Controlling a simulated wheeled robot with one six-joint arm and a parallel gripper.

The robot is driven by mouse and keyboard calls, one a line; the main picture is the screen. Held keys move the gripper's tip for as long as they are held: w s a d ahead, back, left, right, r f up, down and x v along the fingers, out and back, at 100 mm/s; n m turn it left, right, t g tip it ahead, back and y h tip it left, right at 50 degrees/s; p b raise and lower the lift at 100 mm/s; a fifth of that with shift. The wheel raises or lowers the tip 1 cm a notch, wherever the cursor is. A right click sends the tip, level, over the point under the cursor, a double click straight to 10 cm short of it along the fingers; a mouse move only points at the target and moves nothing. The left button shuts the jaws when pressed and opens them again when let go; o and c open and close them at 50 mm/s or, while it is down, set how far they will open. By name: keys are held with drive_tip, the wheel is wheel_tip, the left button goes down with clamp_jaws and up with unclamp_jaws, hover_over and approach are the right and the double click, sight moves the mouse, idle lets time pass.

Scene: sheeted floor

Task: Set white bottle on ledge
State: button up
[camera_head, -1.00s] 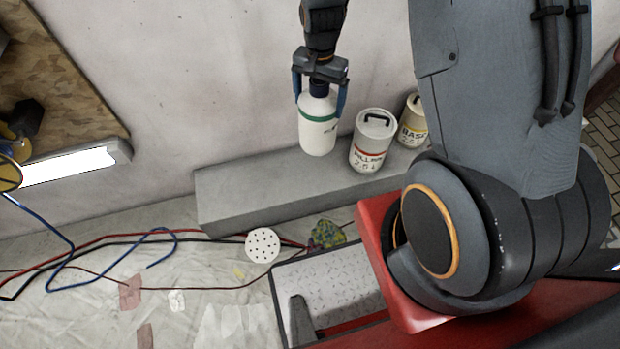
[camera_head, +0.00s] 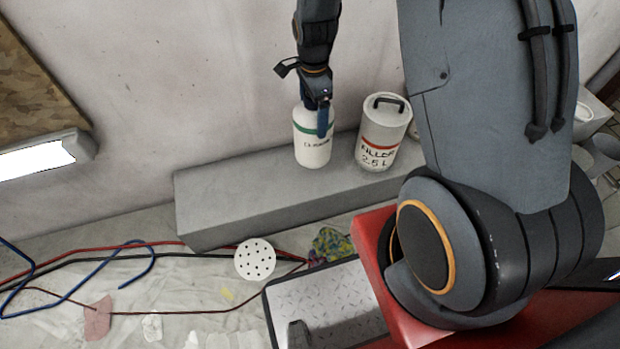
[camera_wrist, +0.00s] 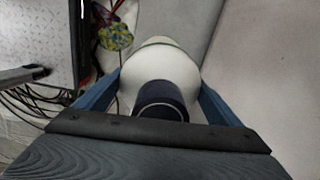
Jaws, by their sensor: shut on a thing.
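The white bottle (camera_head: 312,150) has a green band and a dark cap, and it is upright at the grey ledge (camera_head: 240,190). I cannot tell whether its base touches the ledge top. My gripper (camera_head: 316,118) is above and around the bottle, with its blue fingers shut on the sides. In the wrist view the bottle's white shoulder (camera_wrist: 160,65) and dark cap (camera_wrist: 161,98) sit between the two blue fingers.
A white filler can (camera_head: 383,135) with a red band stands on the ledge right of the bottle. The ledge top left of the bottle is clear. A perforated white disc (camera_head: 255,259), cables and a colourful rag (camera_head: 331,245) lie on the floor in front.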

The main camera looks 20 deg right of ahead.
sight(311, 152)
drive_tip(key=shift+w+f+m+b, duration=0.2)
drive_tip(key=shift+f+b, duration=0.1)
drive_tip(key=shift+f, duration=0.2)
drive_tip(key=shift+w+f+m+b, duration=0.1)
drive_tip(key=shift+f+m+b, duration=0.15)
drive_tip(key=shift+f, duration=0.25)
drive_tip(key=shift+f+b, duration=1.15)
drive_tip(key=shift+f, duration=3.75)
